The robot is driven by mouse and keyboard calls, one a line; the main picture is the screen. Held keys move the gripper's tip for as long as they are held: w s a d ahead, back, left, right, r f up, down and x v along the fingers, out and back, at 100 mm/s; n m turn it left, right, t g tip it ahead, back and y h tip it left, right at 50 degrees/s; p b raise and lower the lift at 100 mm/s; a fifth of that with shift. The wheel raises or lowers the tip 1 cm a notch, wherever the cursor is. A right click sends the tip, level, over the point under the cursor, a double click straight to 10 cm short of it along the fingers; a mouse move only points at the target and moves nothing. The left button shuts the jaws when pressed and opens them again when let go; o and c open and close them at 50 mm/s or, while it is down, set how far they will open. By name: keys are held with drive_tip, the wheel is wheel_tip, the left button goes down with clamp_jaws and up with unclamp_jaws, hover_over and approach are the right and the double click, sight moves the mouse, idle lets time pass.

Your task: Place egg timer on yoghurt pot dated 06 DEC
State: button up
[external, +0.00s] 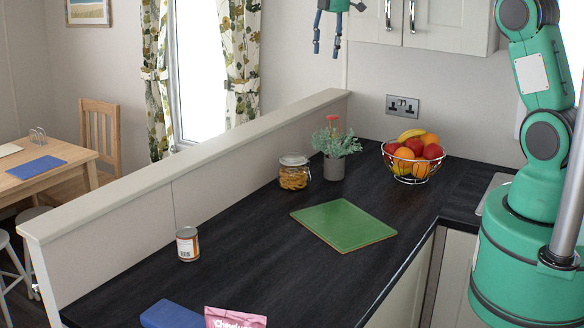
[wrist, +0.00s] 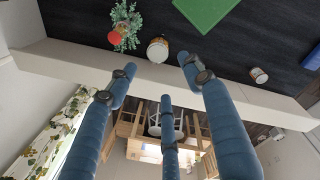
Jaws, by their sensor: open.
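I cannot make out an egg timer or a yoghurt pot with a readable date in either view. A small tin-like container (external: 187,246) with a white and orange-brown label stands upright on the dark worktop, near the partition; it also shows in the wrist view (wrist: 259,75). No date can be read on it. My gripper (external: 327,46) is high above the worktop, at the top of the external view. Its blue fingers (wrist: 160,78) are spread apart in the wrist view, with nothing between them.
A blue object (external: 170,315) and pink packet (external: 234,318) are at the front. A raised partition (external: 190,155) borders the left.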

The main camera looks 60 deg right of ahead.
drive_tip(key=s+a+r+m+t, duration=0.1)
drive_tip(key=s+a+r+m, duration=0.2)
drive_tip(key=s+a+r, duration=0.5)
drive_tip(key=s+a+r+m+t, duration=0.15)
drive_tip(key=s+a+r, duration=0.25)
drive_tip(key=s+a, duration=0.8)
drive_tip(key=s+a+f+m, duration=0.2)
drive_tip(key=s+a, duration=0.1)
drive_tip(key=s, duration=0.4)
drive_tip(key=s+a+f+m+t, duration=0.1)
drive_tip(key=s+a, duration=0.3)
drive_tip(key=s, duration=0.4)
drive_tip(key=s+a+f+m+t, duration=0.1)
drive_tip(key=s+a+f+m, duration=0.1)
drive_tip(key=s, duration=0.6)
drive_tip(key=shift+s+a+f+m+y, duration=0.2)
drive_tip(key=shift+a+f+m+y, duration=0.1)
drive_tip(key=shift+a+m, duration=0.55)
drive_tip(key=shift+f, duration=0.1)
wheel_tip(320, 180, down, 19)
drive_tip(key=b, duration=1.9)
drive_tip(key=shift+r, duration=0.2)
